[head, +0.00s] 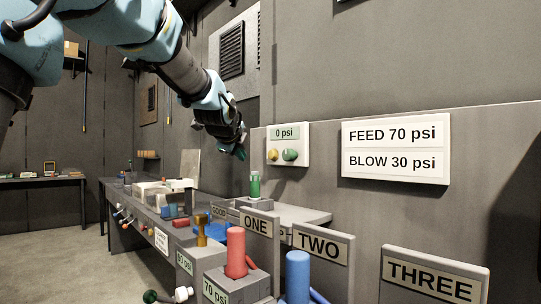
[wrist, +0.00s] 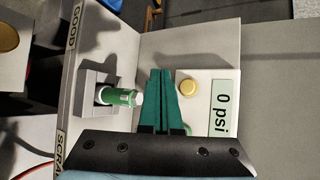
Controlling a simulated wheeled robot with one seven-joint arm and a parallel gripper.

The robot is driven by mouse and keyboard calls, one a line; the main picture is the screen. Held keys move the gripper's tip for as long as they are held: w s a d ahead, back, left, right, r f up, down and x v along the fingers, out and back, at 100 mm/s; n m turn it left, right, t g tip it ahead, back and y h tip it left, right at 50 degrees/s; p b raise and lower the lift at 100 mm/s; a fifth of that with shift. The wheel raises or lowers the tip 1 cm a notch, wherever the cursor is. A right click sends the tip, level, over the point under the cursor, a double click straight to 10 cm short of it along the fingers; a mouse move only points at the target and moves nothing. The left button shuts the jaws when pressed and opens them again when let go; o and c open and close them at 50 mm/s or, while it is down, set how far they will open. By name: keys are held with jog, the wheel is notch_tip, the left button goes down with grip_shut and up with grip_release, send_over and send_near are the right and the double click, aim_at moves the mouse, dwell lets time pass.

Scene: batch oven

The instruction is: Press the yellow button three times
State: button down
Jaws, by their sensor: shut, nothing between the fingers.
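The yellow button (head: 273,154) is a small round knob on a pale wall panel (head: 288,160), left of a green button (head: 291,155) and below a display reading 0 psi. In the wrist view the yellow button (wrist: 187,87) lies just right of my fingertips, with the green button (wrist: 187,128) partly hidden behind the right finger. My gripper (head: 241,153) is left of the panel in the head view, apart from the yellow button there. Its teal fingers (wrist: 161,72) are together in the wrist view, with nothing between them. Whether they touch the panel cannot be told.
A green cylinder (head: 255,186) stands in a grey block below the panel, left of my fingers in the wrist view (wrist: 118,97). Red (head: 236,252) and blue (head: 298,276) cylinders and label plates stand in front. A FEED 70 psi, BLOW 30 psi sign (head: 396,149) hangs right.

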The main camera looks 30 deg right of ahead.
jog(key=p, duration=0.4)
send_near(269, 158)
jog(key=shift+w+d+f, duration=0.3)
jog(key=shift+w+f, duration=0.15)
jog(key=shift+w, duration=0.3)
jog(key=shift+w+d+f, duration=0.3)
jog(key=shift+w+f, duration=0.1)
jog(key=shift+w, duration=0.3)
jog(key=shift+w+d+f, duration=0.3)
jog(key=shift+w+f, duration=0.15)
jog(key=shift+w, duration=0.3)
jog(key=shift+d, duration=0.1)
jog(key=shift+w+d, duration=0.1)
jog(key=shift+d, duration=0.25)
jog(key=shift+d, duration=0.4)
dwell(0.5)
jog(key=shift+a, duration=0.1)
jog(key=shift+a+b, duration=0.5)
jog(key=shift+a, duration=0.2)
jog(key=shift+a, duration=0.1)
